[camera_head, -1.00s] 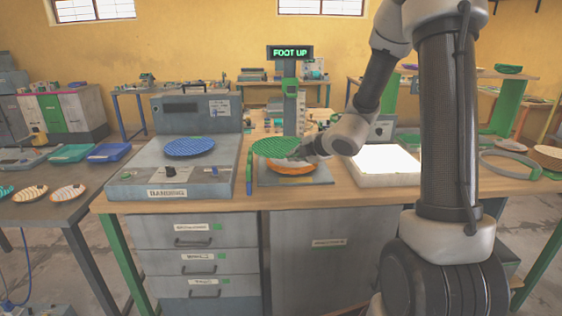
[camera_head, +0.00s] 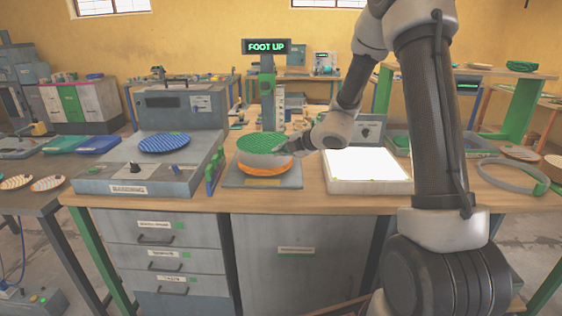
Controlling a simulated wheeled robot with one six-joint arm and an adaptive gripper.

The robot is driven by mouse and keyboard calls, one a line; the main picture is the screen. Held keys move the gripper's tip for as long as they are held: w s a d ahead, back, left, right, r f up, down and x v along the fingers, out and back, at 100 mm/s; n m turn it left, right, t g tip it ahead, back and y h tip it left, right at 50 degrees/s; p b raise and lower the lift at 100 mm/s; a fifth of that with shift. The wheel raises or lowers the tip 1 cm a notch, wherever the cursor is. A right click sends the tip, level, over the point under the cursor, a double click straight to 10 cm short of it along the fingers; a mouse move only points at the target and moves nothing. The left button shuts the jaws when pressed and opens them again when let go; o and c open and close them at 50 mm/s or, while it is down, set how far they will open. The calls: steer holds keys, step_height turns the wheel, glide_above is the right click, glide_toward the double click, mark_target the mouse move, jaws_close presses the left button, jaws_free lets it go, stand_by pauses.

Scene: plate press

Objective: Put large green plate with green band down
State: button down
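The large green plate (camera_head: 261,139) has a patterned green top, and a pale grey side shows below it. It is above an orange round piece (camera_head: 262,171) on the grey base of the press (camera_head: 236,180). My gripper (camera_head: 290,148) is at the plate's right edge and appears shut on it, though the fingertips are small and partly hidden. Whether the pale part belongs to the plate, and whether it touches the orange piece, I cannot tell. The press's display (camera_head: 266,46) reads "FOOT UP".
A grey banding machine (camera_head: 130,178) with a blue plate (camera_head: 164,143) stands to the left. A green-and-blue upright piece (camera_head: 214,170) is between it and the press. A lit white panel (camera_head: 365,165) is to the right. A ring (camera_head: 512,177) lies at far right.

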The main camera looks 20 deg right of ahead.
steer(key=shift+f, duration=2)
steer(key=shift+f, duration=0.25)
steer(key=c, duration=1.9)
jaws_free()
